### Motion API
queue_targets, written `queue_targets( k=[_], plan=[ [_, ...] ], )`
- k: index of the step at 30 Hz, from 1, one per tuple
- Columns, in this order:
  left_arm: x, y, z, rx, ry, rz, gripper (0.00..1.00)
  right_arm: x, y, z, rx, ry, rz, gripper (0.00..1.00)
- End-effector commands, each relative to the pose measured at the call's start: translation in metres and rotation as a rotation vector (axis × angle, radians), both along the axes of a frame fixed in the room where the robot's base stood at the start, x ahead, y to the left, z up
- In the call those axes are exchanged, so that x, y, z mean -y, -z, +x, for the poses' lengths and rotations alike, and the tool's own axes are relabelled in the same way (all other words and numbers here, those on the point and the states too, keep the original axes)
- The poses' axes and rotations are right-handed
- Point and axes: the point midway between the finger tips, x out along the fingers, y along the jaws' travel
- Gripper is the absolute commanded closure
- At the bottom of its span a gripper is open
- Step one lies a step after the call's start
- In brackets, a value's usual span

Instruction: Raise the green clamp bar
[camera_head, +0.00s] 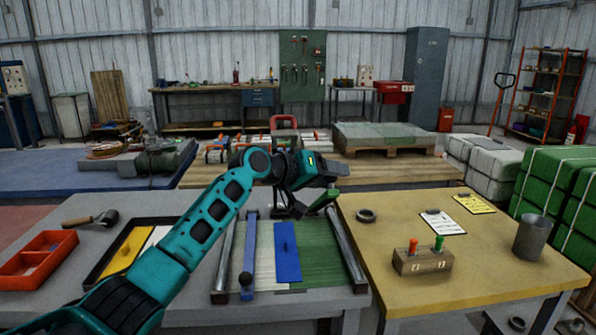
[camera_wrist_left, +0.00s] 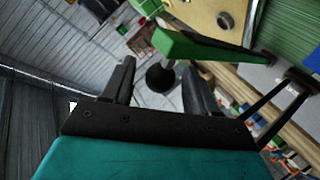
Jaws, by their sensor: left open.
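The green clamp bar (camera_head: 322,200) shows at the far right of the clamping fixture, by my left gripper (camera_head: 308,188). It looks tilted up off the bed, though part of it is hidden behind the gripper. In the left wrist view the green bar (camera_wrist_left: 205,49) runs across the top, with a black ball knob (camera_wrist_left: 160,77) at one end. The knob appears between the open fingers of my left gripper (camera_wrist_left: 159,68), with gaps on both sides. The blue clamp bar (camera_head: 250,245) lies down along the fixture's left side. My right gripper is not in view.
The yellow table (camera_head: 450,265) at right holds a block with red and green pegs (camera_head: 423,260) and a grey cup (camera_head: 530,237). A red tray (camera_head: 38,260) stands at left.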

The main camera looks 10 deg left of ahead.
Motion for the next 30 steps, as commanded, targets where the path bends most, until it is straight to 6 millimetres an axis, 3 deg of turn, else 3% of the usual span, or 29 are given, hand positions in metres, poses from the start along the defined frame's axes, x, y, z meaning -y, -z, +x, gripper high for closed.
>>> queue_targets(
  k=[16,30],
  plan=[
    [-0.059,-0.029,-0.061,0.002,-0.002,0.002,0.42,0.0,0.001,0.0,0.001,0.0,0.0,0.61],
    [-0.068,-0.034,-0.072,0.001,0.0,-0.001,0.42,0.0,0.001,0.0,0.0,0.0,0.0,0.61]
  ],
)
